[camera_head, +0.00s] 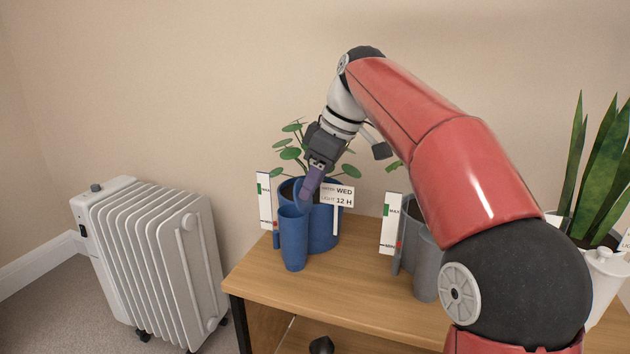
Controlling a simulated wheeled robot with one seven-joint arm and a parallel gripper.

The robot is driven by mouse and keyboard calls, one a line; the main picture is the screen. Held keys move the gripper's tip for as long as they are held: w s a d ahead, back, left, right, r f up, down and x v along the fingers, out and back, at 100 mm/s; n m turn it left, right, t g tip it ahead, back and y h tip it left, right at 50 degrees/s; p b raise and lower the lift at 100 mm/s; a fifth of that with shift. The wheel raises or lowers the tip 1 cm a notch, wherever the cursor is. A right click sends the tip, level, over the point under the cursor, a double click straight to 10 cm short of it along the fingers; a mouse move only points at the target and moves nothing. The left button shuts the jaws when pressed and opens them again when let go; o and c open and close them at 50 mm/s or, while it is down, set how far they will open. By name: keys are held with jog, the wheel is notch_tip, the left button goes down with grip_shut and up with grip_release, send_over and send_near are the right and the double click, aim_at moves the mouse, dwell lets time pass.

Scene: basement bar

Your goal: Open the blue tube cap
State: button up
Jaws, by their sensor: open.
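A blue planter (324,232) with a round-leaved plant stands near the left end of the wooden table. A tall blue cup-shaped vessel (293,242) stands upright in front of it. A thin blue tube (276,240) stands at the planter's left side, below a white level gauge. A narrow blue piece rises above the tall vessel, beside my fingers; I cannot tell whether it is the cap. My gripper (309,188) is open and points down over the planter's front rim, just above the tall vessel. Its fingers look purple. Contact cannot be made out.
A white gauge (265,200) and a sign (337,194) stand close around the gripper. A grey planter group (427,265) is right of it, partly behind my arm. A white pot (606,280) is at far right. A white radiator (155,260) stands left of the table (330,290).

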aim_at(307, 204)
grip_shut()
jog(key=d+y+b, duration=0.1)
jog(key=b, duration=0.1)
jog(key=f+y+b, duration=0.1)
jog(key=b, duration=0.1)
jog(key=shift+s+d+f+t+b, duration=0.2)
jog(key=shift+s+d+t+b, duration=0.1)
jog(key=shift+d+t, duration=0.1)
jog(key=shift+s+d+f+y+b, duration=0.1)
jog(key=shift+d+y+b, duration=0.15)
jog(key=shift+y+b, duration=0.75)
jog(key=shift+d+t+b, duration=0.15)
jog(key=shift+t+b, duration=0.15)
jog(key=shift+b, duration=0.35)
jog(key=shift+s+r, duration=0.1)
jog(key=shift+r, duration=0.1)
